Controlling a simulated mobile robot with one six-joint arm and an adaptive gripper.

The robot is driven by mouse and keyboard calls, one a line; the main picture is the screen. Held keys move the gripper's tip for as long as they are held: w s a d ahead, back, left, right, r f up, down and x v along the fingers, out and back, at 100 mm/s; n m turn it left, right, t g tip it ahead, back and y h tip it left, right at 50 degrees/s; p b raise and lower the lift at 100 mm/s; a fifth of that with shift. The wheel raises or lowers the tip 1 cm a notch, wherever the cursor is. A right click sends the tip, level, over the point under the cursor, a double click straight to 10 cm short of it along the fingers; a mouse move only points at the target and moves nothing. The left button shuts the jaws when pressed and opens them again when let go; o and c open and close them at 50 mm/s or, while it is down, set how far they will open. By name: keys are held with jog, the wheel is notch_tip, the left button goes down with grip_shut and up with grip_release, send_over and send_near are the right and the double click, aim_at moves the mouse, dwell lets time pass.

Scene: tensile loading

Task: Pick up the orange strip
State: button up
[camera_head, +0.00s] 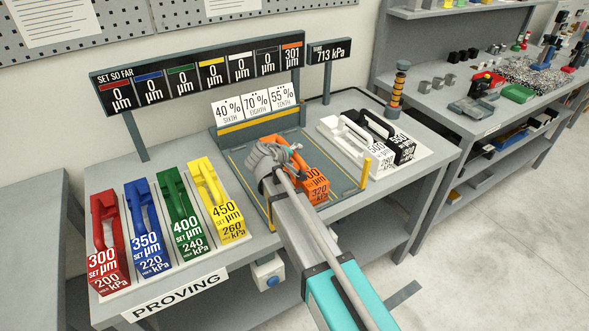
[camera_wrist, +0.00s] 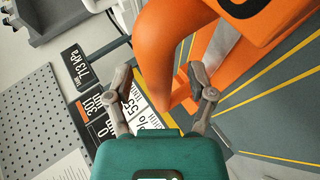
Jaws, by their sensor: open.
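The orange strip (camera_head: 316,188) lies on the grey bed of the rig in the middle of the bench, its printed block end toward the front. In the wrist view its curved orange handle (camera_wrist: 165,45) fills the upper middle. My gripper (camera_head: 280,158) is over the strip's handle and hides part of it. In the wrist view my gripper (camera_wrist: 160,75) has its two fingers spread, with the orange handle showing between and beyond the fingertips. I cannot tell whether a finger touches it.
Red (camera_head: 108,240), blue (camera_head: 147,225), green (camera_head: 183,213) and yellow (camera_head: 217,200) strips stand at the left. White (camera_head: 355,140) and black (camera_head: 393,138) blocks are at the right. A yellow post (camera_head: 365,172) rises beside the bed; a display board (camera_head: 200,75) stands behind.

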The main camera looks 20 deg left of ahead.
grip_shut()
jog(key=shift+r, duration=0.25)
dwell(0.5)
notch_tip(320, 180, up, 3)
jog(key=p, duration=0.3)
jog(key=shift+p, duration=0.3)
jog(key=s+d+r+p, duration=0.5)
jog(key=s+r+p, duration=0.4)
jog(key=s, duration=0.4)
jog(key=shift+r, duration=0.3)
dwell(0.3)
